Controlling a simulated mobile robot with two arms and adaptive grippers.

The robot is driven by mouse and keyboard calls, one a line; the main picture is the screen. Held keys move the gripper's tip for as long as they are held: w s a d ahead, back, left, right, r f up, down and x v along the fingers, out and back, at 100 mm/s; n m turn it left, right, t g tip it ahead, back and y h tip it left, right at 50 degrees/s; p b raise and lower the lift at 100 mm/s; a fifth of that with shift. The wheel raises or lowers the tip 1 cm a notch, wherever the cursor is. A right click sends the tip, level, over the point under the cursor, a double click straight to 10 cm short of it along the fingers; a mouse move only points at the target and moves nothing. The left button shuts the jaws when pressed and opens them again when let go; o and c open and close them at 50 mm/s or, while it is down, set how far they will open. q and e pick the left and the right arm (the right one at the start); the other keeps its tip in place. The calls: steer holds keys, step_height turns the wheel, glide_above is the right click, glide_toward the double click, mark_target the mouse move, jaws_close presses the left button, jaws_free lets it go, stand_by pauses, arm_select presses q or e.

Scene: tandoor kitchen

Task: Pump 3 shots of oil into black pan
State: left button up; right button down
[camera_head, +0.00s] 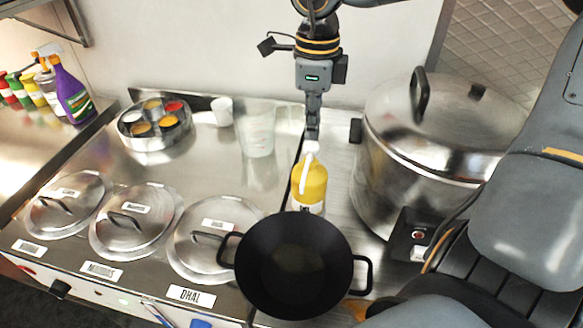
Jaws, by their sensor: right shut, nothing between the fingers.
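The black pan (295,290) stands at the front centre, with a loop handle on each side. A faint dull sheen shows in its bottom; I cannot tell if it is oil. The yellow oil bottle (312,182) stands upright just behind the pan, its lower part hidden by the pan's rim. Its white pump head (308,152) has a spout slanting down and toward the pan. My right gripper (312,134) points down with shut, empty fingers, directly over the pump head. The tips touch it or are very close; I cannot tell which. My left gripper is not in view.
A large lidded steel pot (400,170) stands right of the bottle, near my arm. A clear jug (257,135) and round spice tin (153,143) stand behind left. Several lidded containers (130,222) line the front left. The middle of the steel counter is clear.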

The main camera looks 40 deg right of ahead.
mark_target(312, 145)
steer(key=shift+f, duration=0.25)
stand_by(0.4)
steer(key=shift+f+b, duration=1.4)
steer(key=shift+b, duration=0.15)
steer(key=shift+r, duration=0.2)
steer(key=shift+r+p, duration=0.95)
steer(key=shift+r, duration=0.5)
steer(key=shift+r, duration=0.1)
step_height(312, 145, up, 6)
steer(key=p, duration=0.4)
steer(key=shift+f, duration=0.2)
